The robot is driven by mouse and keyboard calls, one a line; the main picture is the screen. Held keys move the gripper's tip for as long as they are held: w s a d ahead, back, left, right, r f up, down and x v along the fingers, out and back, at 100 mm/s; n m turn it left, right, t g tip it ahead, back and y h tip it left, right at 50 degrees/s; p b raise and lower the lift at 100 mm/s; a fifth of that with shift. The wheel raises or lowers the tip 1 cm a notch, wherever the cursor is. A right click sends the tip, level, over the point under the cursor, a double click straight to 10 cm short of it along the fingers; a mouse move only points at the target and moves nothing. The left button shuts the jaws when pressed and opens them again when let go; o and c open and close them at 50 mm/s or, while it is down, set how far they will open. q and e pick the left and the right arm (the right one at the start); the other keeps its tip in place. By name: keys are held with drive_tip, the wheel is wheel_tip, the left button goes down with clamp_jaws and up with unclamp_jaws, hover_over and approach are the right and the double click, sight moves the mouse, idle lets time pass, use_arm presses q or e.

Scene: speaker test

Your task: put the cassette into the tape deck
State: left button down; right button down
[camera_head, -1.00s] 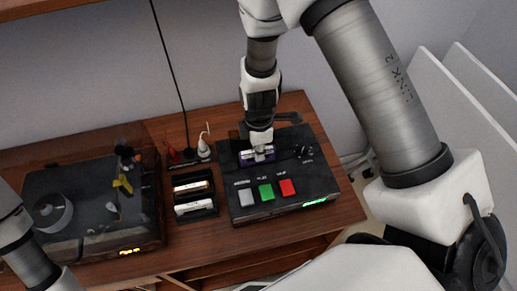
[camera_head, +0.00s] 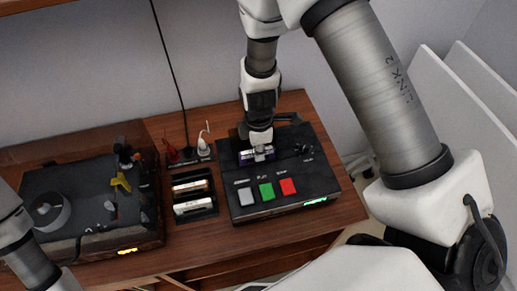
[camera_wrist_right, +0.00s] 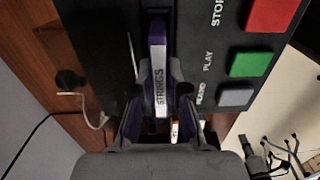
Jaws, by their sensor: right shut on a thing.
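My right gripper (camera_head: 260,143) is shut on a purple cassette (camera_head: 257,156) over the back part of the black tape deck (camera_head: 322,174). In the right wrist view the cassette (camera_wrist_right: 158,50) stands edge-up between the fingers (camera_wrist_right: 158,108), its pale spine reading STRINGS. It is at the deck's dark slot area; how deep its lower edge sits is hidden. The deck (camera_wrist_right: 215,35) has a grey button (camera_head: 246,196), a green PLAY button (camera_head: 266,191) and a red STOP button (camera_head: 288,187). My left gripper is out of view; only part of that arm shows.
A turntable (camera_head: 95,205) under a clear cover fills the left. Bare wood (camera_head: 343,205) shows right of the deck.

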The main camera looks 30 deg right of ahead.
drive_tip(key=shift+f+b, duration=0.7)
drive_tip(key=shift+f, duration=0.1)
drive_tip(key=c, duration=0.7)
unclamp_jaws()
drive_tip(key=shift+r, duration=0.1)
drive_tip(key=shift+w, duration=0.1)
drive_tip(key=shift+c, duration=0.4)
drive_tip(key=shift+r+p, duration=0.55)
drive_tip(key=shift+r, duration=0.1)
drive_tip(key=shift+c, duration=0.3)
drive_tip(key=shift+o, duration=0.6)
drive_tip(key=shift+r+p, duration=1.35)
drive_tip(key=shift+r, duration=0.55)
drive_tip(key=shift+f, duration=0.1)
